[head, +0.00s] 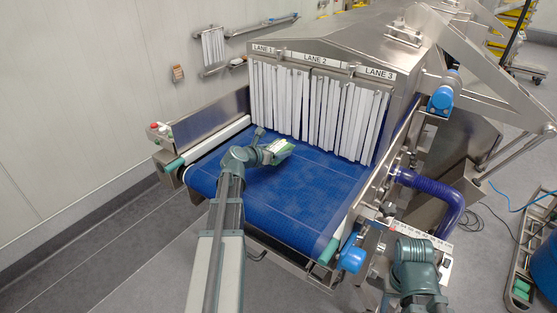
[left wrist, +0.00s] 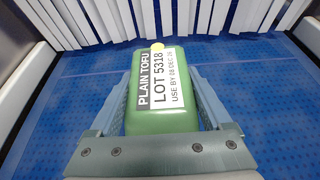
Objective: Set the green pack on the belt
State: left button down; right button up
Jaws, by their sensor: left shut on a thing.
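The green pack (head: 284,149) is in my left gripper (head: 268,155), over the blue belt (head: 300,200) in front of the lane curtains. In the left wrist view the green pack (left wrist: 162,112) sits between the two fingers of my left gripper (left wrist: 165,105), which are shut on its sides. Its white label reads PLAIN TOFU, LOT 5318, with a yellow dot at the far end. I cannot tell whether its underside touches the belt (left wrist: 60,120). My right arm shows at the lower right of the head view, but its fingers do not.
White strip curtains (head: 320,110) hang under the signs LANE 1, LANE 2 and LANE 3 at the tunnel mouth. Metal side rails border the belt. The belt around the pack is bare.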

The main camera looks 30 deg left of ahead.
pick_arm(q)
jog(key=shift+w+d+f+b, duration=0.1)
jog(key=shift+d+f+b, duration=0.1)
jog(key=shift+f+b, duration=0.8)
jog(key=shift+w+d+f+b, duration=0.1)
jog(key=shift+d+f+b, duration=0.1)
jog(key=shift+f+b, duration=0.8)
grip_release()
jog(key=shift+s+r, duration=0.1)
jog(key=shift+r+p, duration=0.15)
jog(key=shift+p, duration=0.15)
jog(key=p+v, duration=0.4)
jog(key=v, duration=0.6)
jog(key=shift+s+r, duration=0.1)
jog(key=shift+s, duration=0.05)
jog(key=shift+v, duration=0.8)
jog(key=shift+p, duration=0.35)
